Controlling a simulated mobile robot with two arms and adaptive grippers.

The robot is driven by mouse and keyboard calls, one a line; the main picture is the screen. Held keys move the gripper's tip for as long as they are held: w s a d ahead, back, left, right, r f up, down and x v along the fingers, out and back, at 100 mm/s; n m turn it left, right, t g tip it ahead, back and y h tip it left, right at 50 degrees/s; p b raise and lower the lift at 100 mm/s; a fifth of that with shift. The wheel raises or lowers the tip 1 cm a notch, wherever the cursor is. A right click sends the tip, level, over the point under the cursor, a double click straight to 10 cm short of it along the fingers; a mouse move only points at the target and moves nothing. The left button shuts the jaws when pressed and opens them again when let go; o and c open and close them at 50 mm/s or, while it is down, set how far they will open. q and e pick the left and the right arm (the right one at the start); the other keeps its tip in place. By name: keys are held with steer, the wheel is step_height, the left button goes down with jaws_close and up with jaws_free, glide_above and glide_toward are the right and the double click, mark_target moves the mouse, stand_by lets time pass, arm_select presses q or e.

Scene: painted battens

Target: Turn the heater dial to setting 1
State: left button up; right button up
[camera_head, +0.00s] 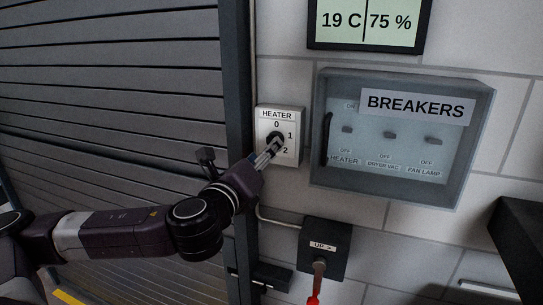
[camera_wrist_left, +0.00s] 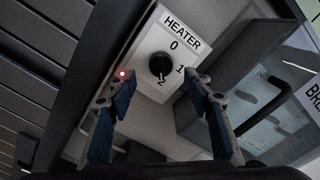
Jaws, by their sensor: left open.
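The heater panel (camera_head: 293,153) is a white plate on the wall, marked HEATER with 0, 1 and 2. Its round black dial (camera_wrist_left: 159,65) shows clearly in the left wrist view. A pale mark on the dial's lower edge seems to face the 2. My left gripper (camera_head: 269,152) is in front of the panel and partly covers the dial in the head view. In the left wrist view the gripper (camera_wrist_left: 158,80) is open, its blue-padded fingers wide apart. The dial shows between the fingertips, with no visible contact. My right gripper is in neither view.
A clear-fronted breaker box (camera_head: 390,187) with a dark handle is right of the panel. Below is a black UP switch box (camera_head: 325,248) with a red-ended lever. A dark door frame (camera_head: 236,80) and grey slatted shutter (camera_head: 120,70) are left. A display (camera_head: 368,22) reads 19 C, 75 %.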

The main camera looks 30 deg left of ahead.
mark_target(273, 135)
arm_select(q)
steer(key=p+x, duration=0.2)
steer(key=x, duration=0.3)
steer(key=shift+w, duration=0.3)
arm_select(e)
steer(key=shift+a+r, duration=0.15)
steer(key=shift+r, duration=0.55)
arm_select(q)
steer(key=shift+c, duration=0.7)
steer(key=c, duration=1)
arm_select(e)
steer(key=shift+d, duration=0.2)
